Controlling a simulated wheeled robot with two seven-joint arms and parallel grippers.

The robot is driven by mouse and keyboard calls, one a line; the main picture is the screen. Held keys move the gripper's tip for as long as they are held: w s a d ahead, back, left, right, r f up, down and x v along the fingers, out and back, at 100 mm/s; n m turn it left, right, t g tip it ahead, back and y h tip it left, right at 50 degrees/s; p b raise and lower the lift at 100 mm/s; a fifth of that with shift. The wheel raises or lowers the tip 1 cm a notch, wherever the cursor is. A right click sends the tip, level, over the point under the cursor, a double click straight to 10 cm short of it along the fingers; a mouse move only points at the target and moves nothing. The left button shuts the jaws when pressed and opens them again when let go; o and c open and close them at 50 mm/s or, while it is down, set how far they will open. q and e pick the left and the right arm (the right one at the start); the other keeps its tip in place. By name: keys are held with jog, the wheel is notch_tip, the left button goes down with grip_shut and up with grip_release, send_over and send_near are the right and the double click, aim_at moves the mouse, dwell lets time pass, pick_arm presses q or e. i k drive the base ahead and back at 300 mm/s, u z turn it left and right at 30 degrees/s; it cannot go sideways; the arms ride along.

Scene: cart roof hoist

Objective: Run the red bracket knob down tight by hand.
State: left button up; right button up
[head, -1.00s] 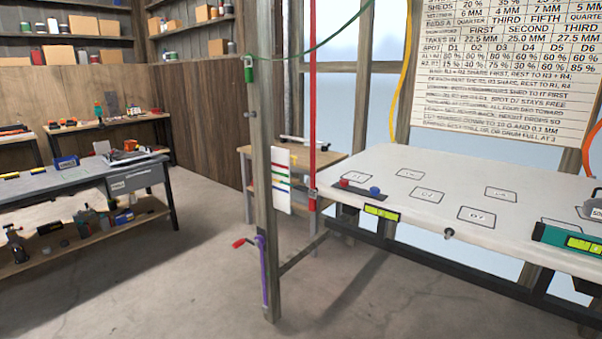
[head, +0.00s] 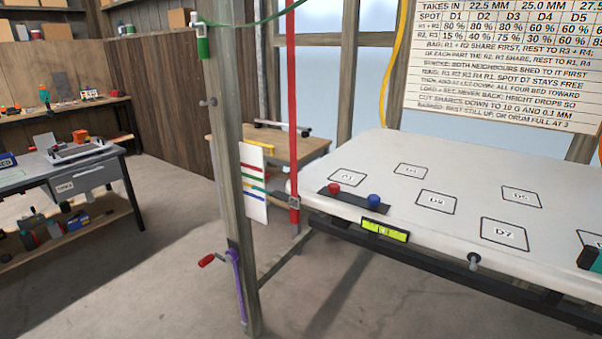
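A red knob (head: 334,189) stands on a dark bracket plate (head: 349,203) at the near left corner of the white cart roof (head: 420,165). A blue knob (head: 374,200) stands beside it on the same plate, to its right. A red strap (head: 293,120) hangs down to a buckle at that corner, left of the red knob. How tight the red knob sits cannot be told from this view. Neither of my grippers shows in the head view.
A wooden post (head: 231,180) stands left of the roof, with a red-handled crank (head: 207,260) and a purple strap (head: 238,285). A yellow-green level (head: 385,230) sits on the roof's near edge. A grey workbench (head: 70,170) stands at left. The floor between is clear.

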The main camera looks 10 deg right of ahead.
aim_at(333, 187)
jog(key=z, duration=0.1)
jog(key=i, duration=1)
jog(key=z, duration=0.3)
